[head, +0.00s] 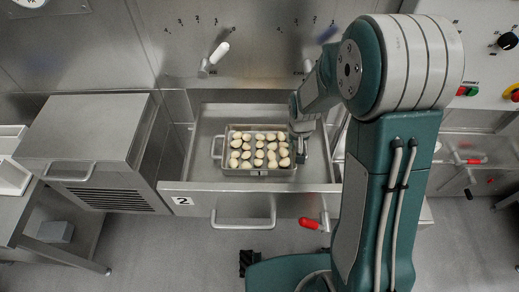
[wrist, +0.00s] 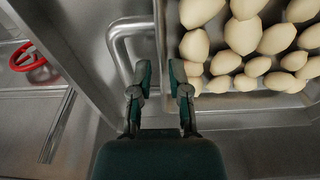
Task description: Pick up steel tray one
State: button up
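In the wrist view the tray's rim (wrist: 230,103) and one looped handle (wrist: 113,47) show close ahead. My gripper (wrist: 161,78) is open with nothing between its fingers. Its left fingertip overlaps the handle's lower part in the picture, and the right fingertip is over the tray's edge. I cannot tell whether they touch. In the head view my gripper (head: 302,152) is at the tray's right end, partly hidden by my arm.
The drawer front carries a "2" label and a bar handle (head: 243,222). A red handle (head: 310,223) sticks out at its lower right. A steel cabinet (head: 85,140) stands to the left. A panel with levers and knobs is behind. My arm covers the right side.

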jog(key=shift+w+f, duration=0.1)
jog(key=shift+f, duration=0.55)
jog(key=shift+a, duration=0.1)
grip_shut()
